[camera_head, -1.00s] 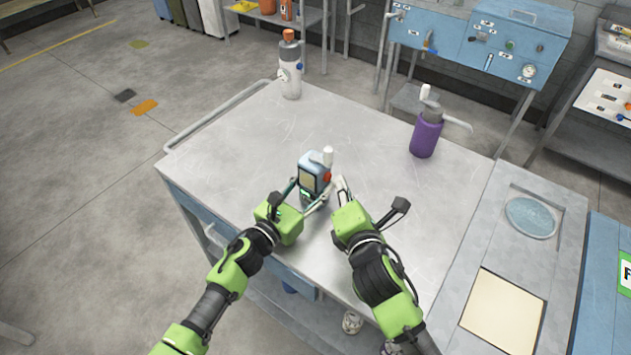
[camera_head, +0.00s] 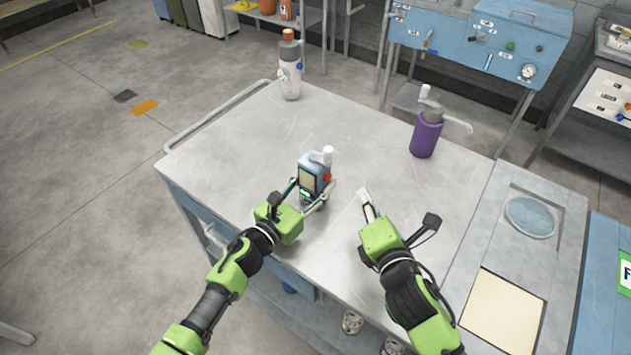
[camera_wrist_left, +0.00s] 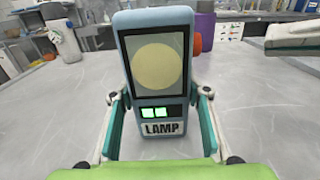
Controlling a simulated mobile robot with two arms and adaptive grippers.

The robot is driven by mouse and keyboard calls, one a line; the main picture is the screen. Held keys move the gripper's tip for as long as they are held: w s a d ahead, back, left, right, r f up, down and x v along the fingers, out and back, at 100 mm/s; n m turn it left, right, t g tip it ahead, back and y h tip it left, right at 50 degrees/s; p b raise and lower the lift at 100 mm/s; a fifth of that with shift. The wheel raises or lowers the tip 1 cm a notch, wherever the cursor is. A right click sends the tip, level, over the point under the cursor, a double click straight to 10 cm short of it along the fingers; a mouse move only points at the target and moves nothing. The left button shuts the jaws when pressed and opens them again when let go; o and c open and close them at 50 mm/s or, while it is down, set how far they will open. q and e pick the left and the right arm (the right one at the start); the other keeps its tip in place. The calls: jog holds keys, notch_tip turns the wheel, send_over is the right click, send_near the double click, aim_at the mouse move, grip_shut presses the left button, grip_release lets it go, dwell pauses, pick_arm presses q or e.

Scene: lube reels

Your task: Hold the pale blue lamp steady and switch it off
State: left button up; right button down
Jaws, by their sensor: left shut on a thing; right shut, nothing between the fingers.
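What state the red knob is in cannot be told.
A purple pump bottle (camera_head: 425,137) stands at the table's (camera_head: 240,150) back right. A recessed round dish (camera_head: 531,217) and a cream panel (camera_head: 502,311) lie at the right.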

pick_arm(q)
jog(key=o, duration=1.5)
jog(key=shift+a, duration=0.1)
